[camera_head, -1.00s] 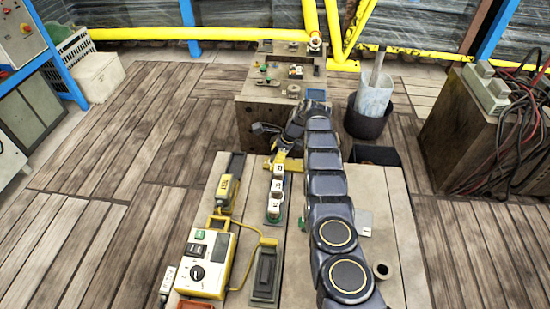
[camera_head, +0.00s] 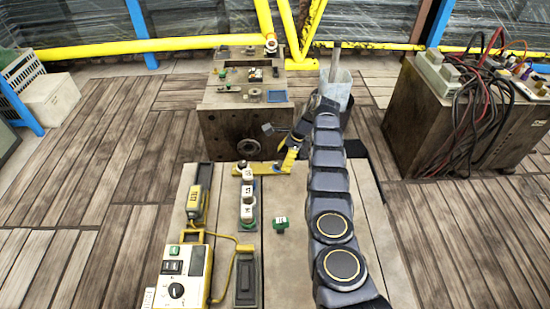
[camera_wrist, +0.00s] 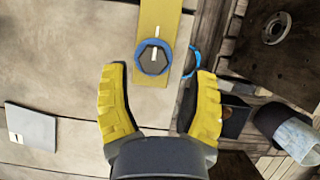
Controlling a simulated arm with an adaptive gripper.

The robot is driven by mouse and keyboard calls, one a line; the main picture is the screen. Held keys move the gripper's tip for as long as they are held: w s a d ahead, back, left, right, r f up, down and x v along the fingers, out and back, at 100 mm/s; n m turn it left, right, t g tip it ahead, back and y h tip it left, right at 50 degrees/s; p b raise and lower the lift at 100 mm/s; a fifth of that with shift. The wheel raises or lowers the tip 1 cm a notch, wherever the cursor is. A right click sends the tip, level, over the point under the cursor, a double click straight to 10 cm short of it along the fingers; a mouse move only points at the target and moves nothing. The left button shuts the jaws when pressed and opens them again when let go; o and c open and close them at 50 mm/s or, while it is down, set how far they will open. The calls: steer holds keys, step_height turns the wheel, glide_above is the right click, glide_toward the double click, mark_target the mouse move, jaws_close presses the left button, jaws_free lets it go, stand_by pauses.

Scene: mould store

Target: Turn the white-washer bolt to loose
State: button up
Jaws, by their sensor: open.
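A yellow bar (camera_head: 262,170) lies across the far part of the table and shows in the wrist view (camera_wrist: 160,18). In the wrist view a dark hex bolt (camera_wrist: 154,60) with a blue washer and a white line mark sits near the bar's end. It is ahead of my gripper (camera_wrist: 160,80), whose yellow fingers are open, with nothing visible between them. In the head view my gripper (camera_head: 290,158) is at the bar's right end. A small bolt (camera_head: 242,165) with a pale ring stands at the bar's left end; its washer colour is hard to tell.
Cables (camera_head: 475,110) hang over a cabinet at right.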

step_height(320, 180, up, 12)
steer(key=n+t+h, duration=0.5)
steer(key=n+h, duration=0.1)
steer(key=n, duration=0.7)
glide_toward(242, 163)
steer(key=f, duration=0.2)
steer(key=shift+w+x, duration=0.2)
steer(key=shift+x, duration=1.85)
steer(key=shift+w+x, duration=0.15)
steer(key=shift+x, duration=1.9)
steer(key=shift+d+r, duration=0.15)
steer(key=shift+r, duration=0.05)
